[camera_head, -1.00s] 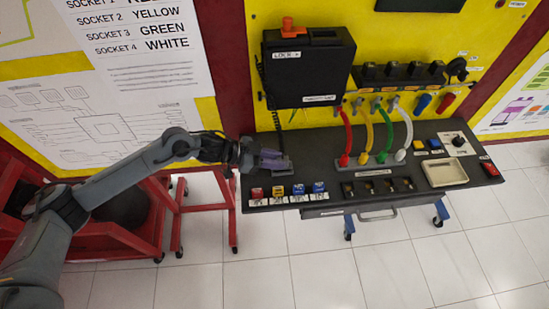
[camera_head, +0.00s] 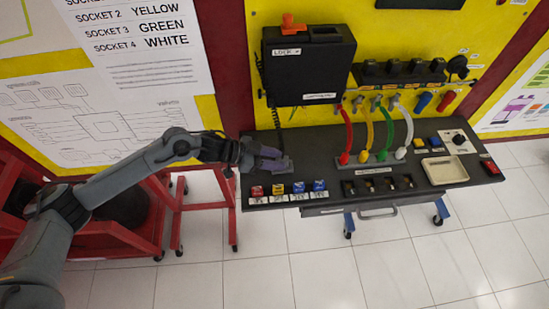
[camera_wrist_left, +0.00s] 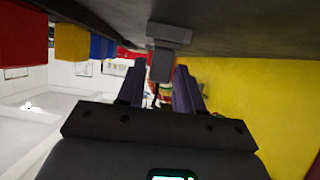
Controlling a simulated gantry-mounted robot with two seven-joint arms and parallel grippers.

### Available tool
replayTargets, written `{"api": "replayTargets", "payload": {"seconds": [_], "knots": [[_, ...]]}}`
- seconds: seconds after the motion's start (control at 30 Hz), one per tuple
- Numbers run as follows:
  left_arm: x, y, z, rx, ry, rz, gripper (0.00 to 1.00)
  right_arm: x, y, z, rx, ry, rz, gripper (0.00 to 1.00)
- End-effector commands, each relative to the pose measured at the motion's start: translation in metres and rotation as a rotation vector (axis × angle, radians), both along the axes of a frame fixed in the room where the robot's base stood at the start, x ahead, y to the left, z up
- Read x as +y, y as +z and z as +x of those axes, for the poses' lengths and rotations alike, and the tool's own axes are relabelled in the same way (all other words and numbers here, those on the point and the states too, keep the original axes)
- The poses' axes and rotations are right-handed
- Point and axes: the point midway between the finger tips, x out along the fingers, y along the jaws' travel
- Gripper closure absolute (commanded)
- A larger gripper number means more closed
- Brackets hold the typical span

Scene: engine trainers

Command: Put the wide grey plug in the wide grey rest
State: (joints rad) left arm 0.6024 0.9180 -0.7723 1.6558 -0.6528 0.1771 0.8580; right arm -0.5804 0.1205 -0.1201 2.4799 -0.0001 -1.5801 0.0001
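My left gripper (camera_head: 274,158) is at the left end of the dark bench, just above a small grey rest (camera_head: 284,165). In the left wrist view, which looks upside down, the two dark fingers (camera_wrist_left: 160,88) stand apart with gaps showing between them. A narrow grey piece (camera_wrist_left: 161,66), seemingly the plug, lies between the finger ends in that view. It meets a wider grey block (camera_wrist_left: 169,34) at the bench top, seemingly the rest. How deep the plug sits is hard to tell. In the head view the fingers hide the plug. My right gripper is not in view.
Red, yellow and blue buttons (camera_head: 288,190) sit at the bench front near the gripper. A black box (camera_head: 308,72) with a dangling cord stands behind. Red, yellow, green and white cables and a cream tray (camera_head: 444,170) are to the right.

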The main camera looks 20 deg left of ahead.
Motion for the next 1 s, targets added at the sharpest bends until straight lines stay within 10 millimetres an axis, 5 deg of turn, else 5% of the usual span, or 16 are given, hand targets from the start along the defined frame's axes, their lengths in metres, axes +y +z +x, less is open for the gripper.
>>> {"api": "replayTargets", "payload": {"seconds": [0.7,1.0], "knots": [[0.032,0.029,-0.019,0.001,0.000,0.000,0.65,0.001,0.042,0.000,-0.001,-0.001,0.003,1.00],[0.035,0.029,-0.021,0.000,0.000,0.000,0.65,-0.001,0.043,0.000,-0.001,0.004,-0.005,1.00]]}}
